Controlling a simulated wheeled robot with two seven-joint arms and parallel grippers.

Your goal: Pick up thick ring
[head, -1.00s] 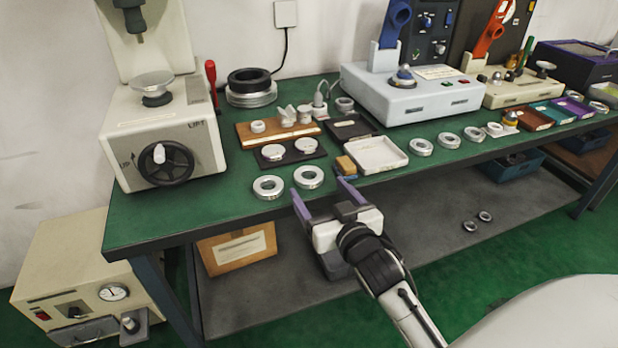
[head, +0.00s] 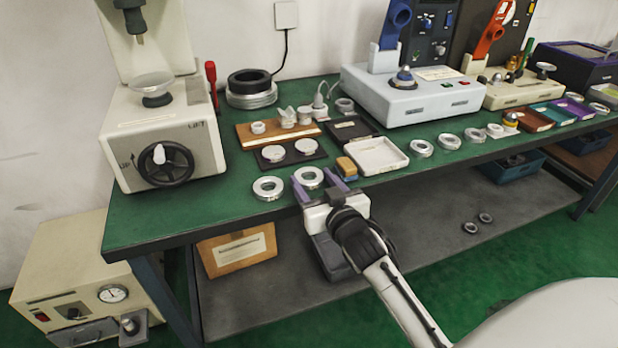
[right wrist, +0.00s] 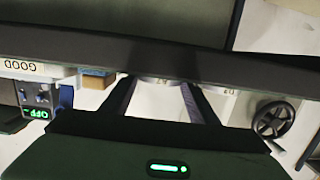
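Two silver rings lie near the front edge of the green bench in the head view: a left ring (head: 268,188) and a right ring (head: 309,174). Which ring is the thick one is hard to tell. My right gripper (head: 318,184) is open at the bench edge, its purple fingers at the right ring, one to either side of its near part. Contact cannot be made out. In the right wrist view my right gripper (right wrist: 158,84) shows two spread fingers, with a pale ring edge (right wrist: 158,80) between them. My left gripper is not in view.
More rings (head: 421,148) lie further right along the bench (head: 230,205). A white tray (head: 398,163) and an orange-and-blue block (head: 346,167) are just right of the gripper. A black plate with two discs (head: 290,153) lies behind. The LIFT press (head: 165,125) stands left.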

